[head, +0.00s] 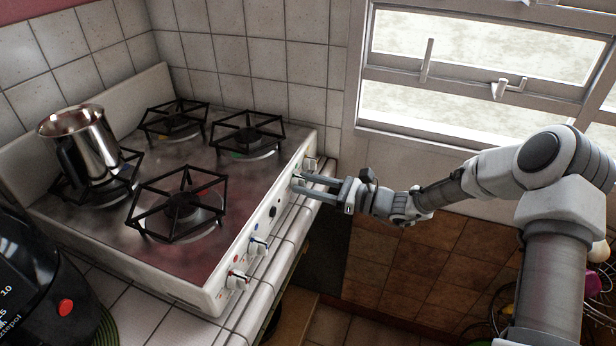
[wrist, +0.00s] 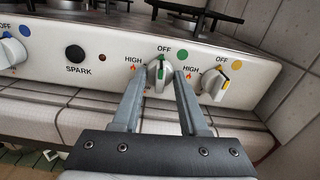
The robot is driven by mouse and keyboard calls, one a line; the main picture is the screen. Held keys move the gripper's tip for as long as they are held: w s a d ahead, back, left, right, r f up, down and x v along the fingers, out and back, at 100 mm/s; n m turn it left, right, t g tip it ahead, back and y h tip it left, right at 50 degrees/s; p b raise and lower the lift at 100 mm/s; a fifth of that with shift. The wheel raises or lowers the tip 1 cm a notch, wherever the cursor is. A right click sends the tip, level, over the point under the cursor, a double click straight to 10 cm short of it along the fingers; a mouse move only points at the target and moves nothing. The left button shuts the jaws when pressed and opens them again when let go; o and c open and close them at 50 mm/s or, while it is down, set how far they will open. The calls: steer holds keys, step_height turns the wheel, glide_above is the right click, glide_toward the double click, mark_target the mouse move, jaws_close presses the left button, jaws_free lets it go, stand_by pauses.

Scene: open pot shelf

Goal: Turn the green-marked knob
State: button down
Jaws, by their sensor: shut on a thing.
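The green-marked knob (wrist: 158,75) is on the front panel of the stove (wrist: 110,45), below a green dot and the word OFF in the wrist view. Its green line points up toward OFF. My gripper (wrist: 160,80) has one finger on each side of the knob and is shut on it. In the head view my gripper (head: 298,184) reaches the panel from the right, and its fingers partly hide the knob.
A yellow-marked knob (wrist: 217,83) sits close to the right, and a blue-marked knob (wrist: 12,50) is at the left. A SPARK button (wrist: 75,54) lies between. A metal pot (head: 88,145) stands on the rear-left burner. A window (head: 480,75) is behind my arm.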

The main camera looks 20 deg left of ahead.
steer(key=shift+m+p, duration=0.3)
steer(key=shift+m, duration=0.2)
steer(key=shift+c, duration=2.2)
jaws_free()
steer(key=shift+d, duration=0.1)
steer(key=s+d, duration=0.1)
steer(key=d, duration=1.6)
steer(key=shift+s+d, duration=0.15)
